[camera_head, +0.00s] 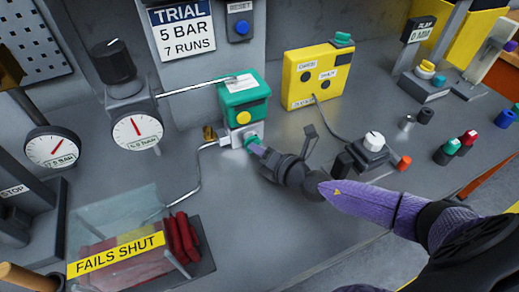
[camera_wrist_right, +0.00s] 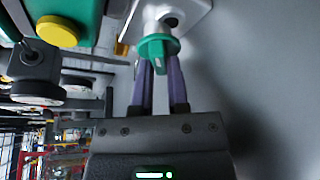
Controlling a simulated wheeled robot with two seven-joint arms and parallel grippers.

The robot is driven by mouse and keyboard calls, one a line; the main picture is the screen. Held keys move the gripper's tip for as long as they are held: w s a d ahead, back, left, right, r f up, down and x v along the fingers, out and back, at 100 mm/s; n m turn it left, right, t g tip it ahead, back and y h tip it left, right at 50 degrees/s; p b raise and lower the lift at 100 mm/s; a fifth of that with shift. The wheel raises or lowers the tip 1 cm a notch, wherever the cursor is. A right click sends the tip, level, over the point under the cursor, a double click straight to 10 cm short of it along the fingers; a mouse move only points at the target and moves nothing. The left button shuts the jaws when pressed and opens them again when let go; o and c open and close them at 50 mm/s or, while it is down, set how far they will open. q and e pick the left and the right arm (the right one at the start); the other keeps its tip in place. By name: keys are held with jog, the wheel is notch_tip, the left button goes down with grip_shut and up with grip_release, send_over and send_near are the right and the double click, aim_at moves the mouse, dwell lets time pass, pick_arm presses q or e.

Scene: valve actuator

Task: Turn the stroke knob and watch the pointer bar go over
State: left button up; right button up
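The stroke knob, a teal round knob with a raised fin, shows at the front of the grey valve body (camera_head: 238,133) in the head view and at the top middle of the right wrist view (camera_wrist_right: 157,48). The green actuator box (camera_head: 243,97) with a yellow round cap sits above it. My right gripper (camera_head: 262,152) reaches in from the right; its purple fingers (camera_wrist_right: 160,85) lie close against both sides of the knob's fin and look shut on it. They partly hide the knob in the head view. I cannot clearly make out the pointer bar. My left gripper is not in view.
Two dial gauges (camera_head: 138,131) and a black knob (camera_head: 118,62) stand at left. A clear-lidded bin (camera_head: 115,256) marked FAILS SHUT is at front left. A yellow box (camera_head: 316,75) stands behind, with a white-knobbed switch (camera_head: 373,141) to the right.

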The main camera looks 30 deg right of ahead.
grip_shut()
